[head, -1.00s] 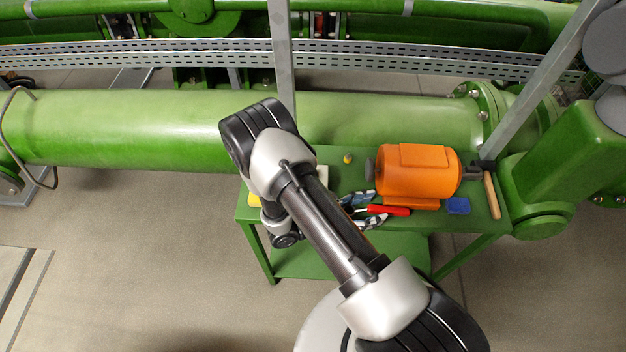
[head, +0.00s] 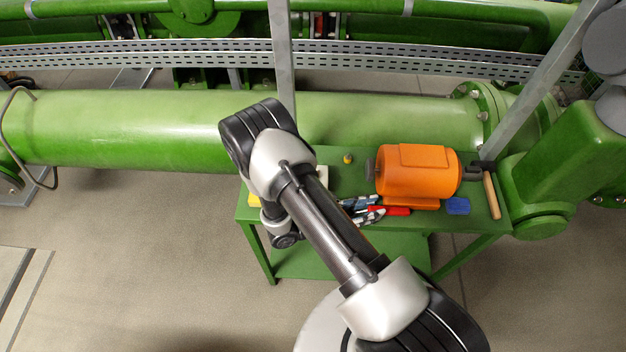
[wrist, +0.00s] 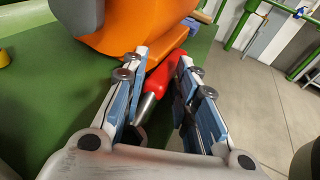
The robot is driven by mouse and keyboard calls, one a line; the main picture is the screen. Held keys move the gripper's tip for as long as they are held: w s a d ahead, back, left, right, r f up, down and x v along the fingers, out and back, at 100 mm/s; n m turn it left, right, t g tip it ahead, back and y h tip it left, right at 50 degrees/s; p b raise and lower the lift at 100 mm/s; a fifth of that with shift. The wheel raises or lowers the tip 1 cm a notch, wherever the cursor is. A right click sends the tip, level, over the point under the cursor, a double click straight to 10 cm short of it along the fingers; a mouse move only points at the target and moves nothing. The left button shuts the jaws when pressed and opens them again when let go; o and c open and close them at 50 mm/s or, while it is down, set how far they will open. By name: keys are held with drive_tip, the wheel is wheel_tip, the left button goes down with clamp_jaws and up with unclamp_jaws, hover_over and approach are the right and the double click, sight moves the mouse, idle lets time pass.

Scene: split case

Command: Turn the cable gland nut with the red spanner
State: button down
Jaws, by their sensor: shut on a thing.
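I cannot make out the cable gland nut in either view.
The orange motor (head: 415,172) stands close behind my gripper. A blue block (head: 458,206) and a wooden-handled hammer (head: 490,190) lie to the right. A small yellow-orange piece (head: 348,159) stands at the back.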

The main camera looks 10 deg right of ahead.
sight(369, 209)
idle(0.5)
drive_tip(key=shift+w+r+p, duration=0.15)
drive_tip(key=shift+r+p, duration=2.05)
drive_tip(key=shift+r, duration=0.95)
drive_tip(key=shift+r, duration=0.1)
